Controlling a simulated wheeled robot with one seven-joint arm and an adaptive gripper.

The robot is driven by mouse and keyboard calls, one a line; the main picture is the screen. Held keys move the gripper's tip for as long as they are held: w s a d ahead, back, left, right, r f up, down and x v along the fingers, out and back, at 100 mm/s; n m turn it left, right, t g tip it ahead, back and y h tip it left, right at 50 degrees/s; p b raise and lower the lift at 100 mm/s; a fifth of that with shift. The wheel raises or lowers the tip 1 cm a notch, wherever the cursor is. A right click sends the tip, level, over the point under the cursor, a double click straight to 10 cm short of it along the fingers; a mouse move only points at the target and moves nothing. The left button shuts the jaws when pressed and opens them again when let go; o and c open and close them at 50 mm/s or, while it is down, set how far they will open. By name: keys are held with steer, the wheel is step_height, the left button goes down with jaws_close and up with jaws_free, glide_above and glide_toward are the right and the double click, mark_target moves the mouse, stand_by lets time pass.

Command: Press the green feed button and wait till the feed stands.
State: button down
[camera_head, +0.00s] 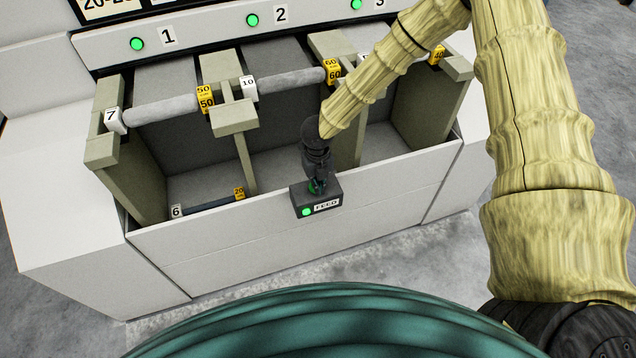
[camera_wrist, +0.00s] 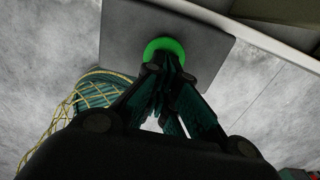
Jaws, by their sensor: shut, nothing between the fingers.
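The dark feed box (camera_head: 330,196) is fixed at the front edge of the white machine, with a label reading FEED and a lit green lamp (camera_head: 306,212) on its front face. The green feed button (camera_wrist: 163,47) is on the box's top face in the wrist view, partly hidden by my fingers. My gripper (camera_head: 318,186) points down onto the box, its fingers shut and empty. In the wrist view the fingertips (camera_wrist: 167,60) lie over the button and appear to touch it; how far it is pressed in I cannot tell.
The machine (camera_head: 250,240) has bays numbered 1, 2 and 3 with green lamps above. A grey roller (camera_head: 160,108) spans the first bay between tags 7 and 50; another (camera_head: 290,81) spans tags 10 and 60. A thin bar (camera_head: 210,204) lies low by tags 6 and 20.

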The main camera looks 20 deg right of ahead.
steer(key=shift+s+f, duration=0.2)
steer(key=shift+f, duration=0.5)
steer(key=shift+s, duration=0.1)
steer(key=r+p, duration=0.3)
steer(key=r, duration=0.2)
steer(key=shift+w, duration=0.2)
steer(key=shift+w+r+b, duration=0.1)
steer(key=shift+r+b, duration=0.3)
step_height(320, 180, up, 9)
steer(key=b, duration=0.2)
